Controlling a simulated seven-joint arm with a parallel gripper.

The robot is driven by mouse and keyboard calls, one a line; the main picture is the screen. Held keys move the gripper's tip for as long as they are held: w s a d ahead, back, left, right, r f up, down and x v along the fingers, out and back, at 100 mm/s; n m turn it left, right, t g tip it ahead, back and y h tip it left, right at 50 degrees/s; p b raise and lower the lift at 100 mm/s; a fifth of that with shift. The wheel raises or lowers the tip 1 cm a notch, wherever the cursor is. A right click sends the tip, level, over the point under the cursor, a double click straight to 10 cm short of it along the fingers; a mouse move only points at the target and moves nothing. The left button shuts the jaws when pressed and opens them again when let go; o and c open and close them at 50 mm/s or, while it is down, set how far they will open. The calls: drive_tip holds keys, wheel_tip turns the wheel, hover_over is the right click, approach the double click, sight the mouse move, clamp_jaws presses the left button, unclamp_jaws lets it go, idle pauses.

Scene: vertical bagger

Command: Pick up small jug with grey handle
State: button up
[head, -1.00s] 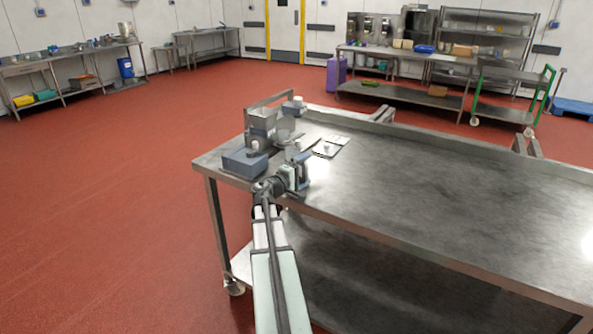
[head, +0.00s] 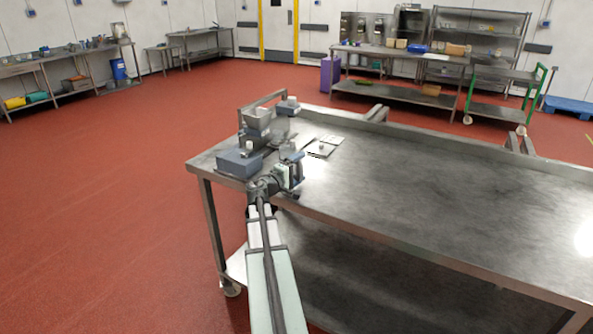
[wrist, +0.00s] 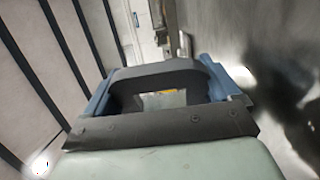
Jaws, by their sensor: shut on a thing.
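My gripper (head: 295,172) is low over the near left part of the steel table (head: 420,200). In the wrist view its blue fingers stand on both sides of a dark grey arched piece (wrist: 155,72), which looks like the grey handle, and they are shut on it. A small clear shape, likely the small jug (head: 287,150), shows just behind the gripper in the head view. Most of it is hidden by the gripper. I cannot tell whether it touches the table.
A blue-grey box (head: 240,164) stands left of my gripper. A grey hopper-like unit (head: 257,122) and a clear container (head: 281,128) stand behind. A flat pale plate with a small white item (head: 322,148) lies right of them. The table's right side is clear.

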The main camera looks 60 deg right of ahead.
drive_tip(key=r, duration=0.9)
drive_tip(key=shift+w+a+r, duration=0.1)
drive_tip(key=shift+w+r, duration=0.05)
drive_tip(key=shift+w, duration=0.05)
drive_tip(key=w+r, duration=0.2)
drive_tip(key=r, duration=0.6)
drive_tip(key=w+r, duration=0.3)
drive_tip(key=r, duration=0.6)
drive_tip(key=w+d+f+n+y, duration=0.2)
drive_tip(key=w+d+f+n, duration=0.2)
drive_tip(key=w+f+n, duration=0.2)
drive_tip(key=w+d+r+n+g+y, duration=0.2)
drive_tip(key=w+r+n, duration=0.4)
drive_tip(key=n, duration=0.3)
drive_tip(key=shift+w+d+r+n+g, duration=0.4)
drive_tip(key=shift+d+r+g, duration=0.2)
drive_tip(key=shift+d+g, duration=0.25)
